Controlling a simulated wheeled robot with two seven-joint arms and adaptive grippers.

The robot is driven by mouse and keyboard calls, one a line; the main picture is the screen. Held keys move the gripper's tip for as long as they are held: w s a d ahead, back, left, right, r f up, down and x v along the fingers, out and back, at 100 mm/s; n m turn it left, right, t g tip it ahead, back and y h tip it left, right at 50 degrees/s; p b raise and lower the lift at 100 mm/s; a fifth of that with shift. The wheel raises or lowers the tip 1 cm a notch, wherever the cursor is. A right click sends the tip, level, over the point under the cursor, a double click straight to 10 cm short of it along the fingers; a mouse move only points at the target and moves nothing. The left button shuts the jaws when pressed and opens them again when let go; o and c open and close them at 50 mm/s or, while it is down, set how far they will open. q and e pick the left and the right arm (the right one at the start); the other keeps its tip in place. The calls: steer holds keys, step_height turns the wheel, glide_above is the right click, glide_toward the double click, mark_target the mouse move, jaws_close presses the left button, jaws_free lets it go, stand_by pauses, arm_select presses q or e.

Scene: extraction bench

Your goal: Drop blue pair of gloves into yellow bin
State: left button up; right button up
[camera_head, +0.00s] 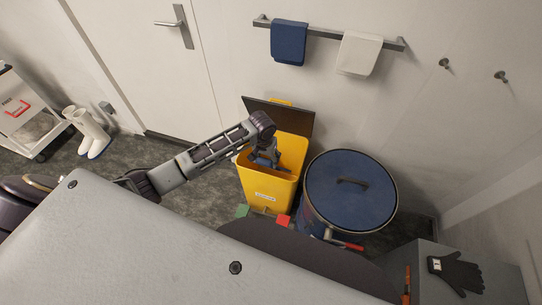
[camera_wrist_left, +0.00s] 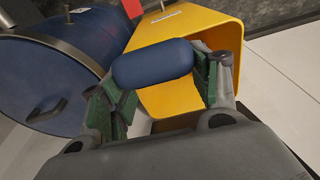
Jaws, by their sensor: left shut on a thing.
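The yellow bin (camera_head: 268,188) stands on the floor with its dark lid (camera_head: 282,113) raised against the wall. My left gripper (camera_head: 264,160) is at the bin's open mouth, pointing down. In the left wrist view, the left gripper (camera_wrist_left: 158,80) is shut on a smooth, rounded blue bundle, the blue pair of gloves (camera_wrist_left: 152,63). The bundle lies across between the green finger pads, in front of the opening of the yellow bin (camera_wrist_left: 205,22). In the head view the gloves are mostly hidden by the gripper. My right gripper is not in view.
A blue drum (camera_head: 352,190) with a handled lid stands close right of the bin. A rail (camera_head: 330,32) with blue and white towels hangs above. A black glove (camera_head: 456,272) lies on a grey surface at lower right. White boots (camera_head: 90,130) stand left.

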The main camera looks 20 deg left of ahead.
arm_select(q)
steer(key=shift+g, duration=0.8)
steer(key=shift+s+a+r+p, duration=0.35)
steer(key=shift+a+r+p, duration=0.25)
steer(key=shift+r, duration=0.05)
steer(key=shift+s+a+r+p, duration=0.4)
steer(key=shift+a+r+p, duration=0.15)
steer(key=shift+r+p, duration=0.1)
steer(key=shift+s+a+r+p, duration=0.35)
steer(key=shift+a+r+p, duration=0.25)
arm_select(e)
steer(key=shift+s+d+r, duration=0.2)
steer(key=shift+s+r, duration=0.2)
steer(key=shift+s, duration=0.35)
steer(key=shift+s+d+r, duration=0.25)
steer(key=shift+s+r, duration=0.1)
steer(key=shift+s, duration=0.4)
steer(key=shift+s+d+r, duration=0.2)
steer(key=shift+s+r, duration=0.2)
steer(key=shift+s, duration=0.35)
arm_select(q)
steer(key=shift+s+a+r, duration=0.1)
steer(key=shift+a+r, duration=0.1)
steer(key=shift+r, duration=0.05)
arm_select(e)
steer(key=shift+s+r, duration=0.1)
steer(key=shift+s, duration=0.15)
